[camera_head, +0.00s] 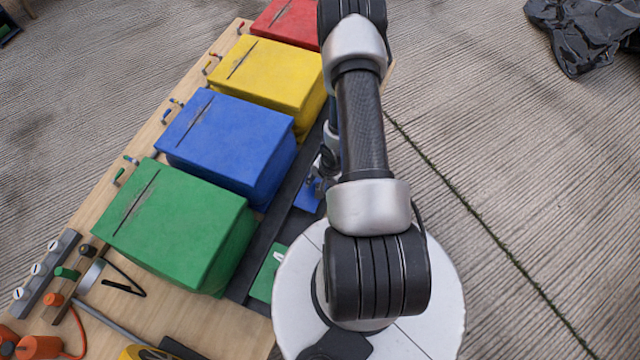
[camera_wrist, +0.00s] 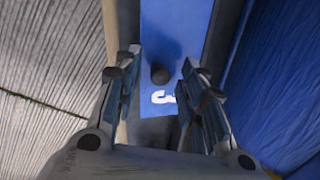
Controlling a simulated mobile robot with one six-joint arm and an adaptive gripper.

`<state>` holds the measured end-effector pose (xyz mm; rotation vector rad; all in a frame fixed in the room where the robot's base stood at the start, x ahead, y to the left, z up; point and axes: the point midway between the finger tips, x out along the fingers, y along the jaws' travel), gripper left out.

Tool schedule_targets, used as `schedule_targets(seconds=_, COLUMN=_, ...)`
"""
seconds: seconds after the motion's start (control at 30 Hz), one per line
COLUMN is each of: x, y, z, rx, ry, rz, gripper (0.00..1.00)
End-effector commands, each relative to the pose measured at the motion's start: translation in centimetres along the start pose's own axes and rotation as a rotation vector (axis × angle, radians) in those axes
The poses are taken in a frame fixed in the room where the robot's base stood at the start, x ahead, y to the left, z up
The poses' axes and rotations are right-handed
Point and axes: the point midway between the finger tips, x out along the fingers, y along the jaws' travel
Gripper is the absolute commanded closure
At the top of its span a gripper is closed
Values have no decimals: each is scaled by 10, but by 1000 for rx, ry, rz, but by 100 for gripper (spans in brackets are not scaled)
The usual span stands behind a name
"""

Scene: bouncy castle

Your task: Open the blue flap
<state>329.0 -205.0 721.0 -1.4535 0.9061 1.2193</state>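The blue flap (camera_head: 307,197) is a flat blue panel on a dark strip beside the blue box, partly hidden by my arm in the head view. In the wrist view the blue flap (camera_wrist: 178,22) carries a dark round knob (camera_wrist: 160,75) and a white numeral. My gripper (camera_wrist: 160,64) is open, with one finger on each side of the knob in the picture. I cannot tell whether the fingers touch the knob. In the head view my gripper (camera_head: 322,170) is low by the blue box, mostly behind my arm.
The blue box (camera_head: 226,139) stands close beside the gripper; its wall (camera_wrist: 285,85) fills the right of the wrist view. Green (camera_head: 172,226), yellow (camera_head: 268,72) and red (camera_head: 288,22) boxes share the wooden board. Open floor (camera_head: 510,190) lies to the right.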

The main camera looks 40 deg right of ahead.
Motion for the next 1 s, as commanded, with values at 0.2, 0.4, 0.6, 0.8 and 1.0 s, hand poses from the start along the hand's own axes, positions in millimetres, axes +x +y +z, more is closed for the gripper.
schedule_targets(seconds=0.2, x=0, y=0, z=0, rx=0, ry=0, rz=0, gripper=62)
schedule_targets(seconds=0.4, x=0, y=0, z=0, rx=0, ry=0, rz=0, gripper=76)
schedule_targets(seconds=0.6, x=0, y=0, z=0, rx=0, ry=0, rz=0, gripper=89)
schedule_targets(seconds=0.8, x=0, y=0, z=0, rx=0, ry=0, rz=0, gripper=100)
schedule_targets(seconds=1.0, x=0, y=0, z=0, rx=0, ry=0, rz=0, gripper=100)
